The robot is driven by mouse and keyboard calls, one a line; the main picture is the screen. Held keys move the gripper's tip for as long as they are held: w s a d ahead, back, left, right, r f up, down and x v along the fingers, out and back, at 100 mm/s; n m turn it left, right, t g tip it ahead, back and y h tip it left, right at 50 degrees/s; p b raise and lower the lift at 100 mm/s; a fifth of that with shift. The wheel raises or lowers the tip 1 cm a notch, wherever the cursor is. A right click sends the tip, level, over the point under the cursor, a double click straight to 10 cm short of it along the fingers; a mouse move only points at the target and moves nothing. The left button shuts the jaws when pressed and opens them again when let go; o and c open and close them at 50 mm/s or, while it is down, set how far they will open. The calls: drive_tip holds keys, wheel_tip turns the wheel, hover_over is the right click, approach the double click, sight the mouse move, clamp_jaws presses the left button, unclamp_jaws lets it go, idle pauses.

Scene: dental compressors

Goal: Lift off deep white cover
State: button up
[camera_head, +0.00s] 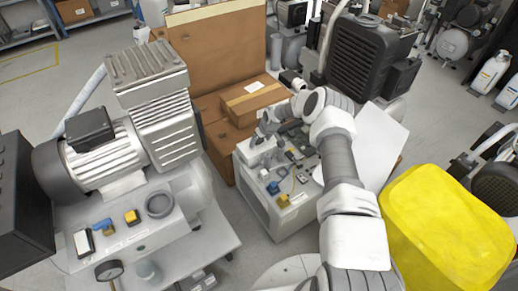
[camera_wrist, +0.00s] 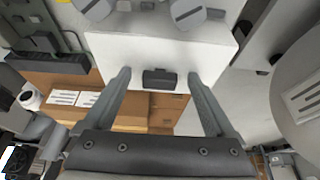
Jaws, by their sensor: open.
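My gripper (camera_head: 266,128) is open, above the back left part of a low white cabinet (camera_head: 273,219) with small parts on top. In the wrist view, my two grey fingers (camera_wrist: 160,82) stand wide apart and reach toward a white box-like body (camera_wrist: 160,52). A small dark block (camera_wrist: 158,78) on its near side shows between the fingertips. I see no clear grip on anything. This white body may be the deep white cover, but I cannot tell for sure. Near my gripper, parts of the cabinet top are hidden by my arm in the head view.
A large compressor (camera_head: 130,150) stands at left on a white base. Cardboard boxes (camera_head: 251,98) lie behind the cabinet. A dark-finned machine (camera_head: 362,58) stands behind.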

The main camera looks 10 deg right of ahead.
clamp_jaws()
idle(0.4)
